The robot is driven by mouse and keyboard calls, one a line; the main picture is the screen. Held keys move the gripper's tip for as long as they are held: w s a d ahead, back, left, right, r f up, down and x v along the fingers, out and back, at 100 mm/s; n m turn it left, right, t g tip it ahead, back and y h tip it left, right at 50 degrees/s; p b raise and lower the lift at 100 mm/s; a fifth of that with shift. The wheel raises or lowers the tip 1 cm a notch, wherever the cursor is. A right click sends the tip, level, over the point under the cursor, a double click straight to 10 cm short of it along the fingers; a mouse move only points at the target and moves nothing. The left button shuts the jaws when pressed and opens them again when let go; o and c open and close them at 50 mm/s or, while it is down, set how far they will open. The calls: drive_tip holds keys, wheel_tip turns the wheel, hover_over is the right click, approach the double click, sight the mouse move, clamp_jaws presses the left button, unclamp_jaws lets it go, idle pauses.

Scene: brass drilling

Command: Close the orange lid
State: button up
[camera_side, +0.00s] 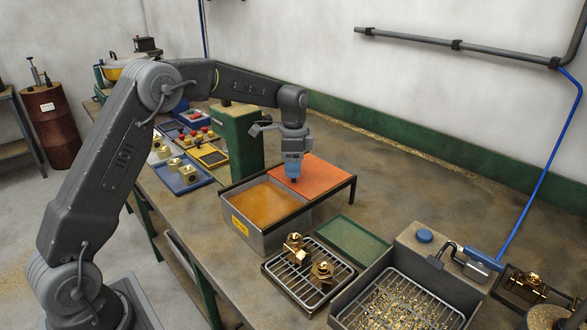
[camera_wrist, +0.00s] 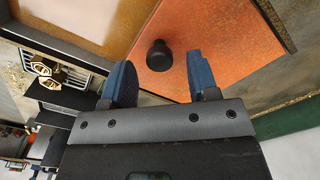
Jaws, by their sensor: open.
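The orange lid (camera_side: 325,178) is a flat panel at the right rear of a grey metal tank (camera_side: 281,236). The tank's left part is uncovered and shows amber liquid (camera_side: 265,205). In the wrist view the lid (camera_wrist: 240,35) fills the upper right, with a dark round knob (camera_wrist: 159,55) on it. My gripper (camera_side: 293,178) points down at the lid's left edge in the side view. In the wrist view its blue fingers (camera_wrist: 163,75) are spread apart, with the knob ahead of the gap between them. I cannot tell whether they touch anything.
A wire rack with brass fittings (camera_side: 295,242) stands in front of the tank, near a green tray (camera_side: 350,240). A basin with a grate (camera_side: 400,305) is at the lower right. A green block (camera_side: 237,140) stands behind the tank. The bench right of the lid is clear.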

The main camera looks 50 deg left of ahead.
drive_tip(key=shift+f, duration=0.75)
drive_tip(key=shift+c, duration=0.3)
clamp_jaws()
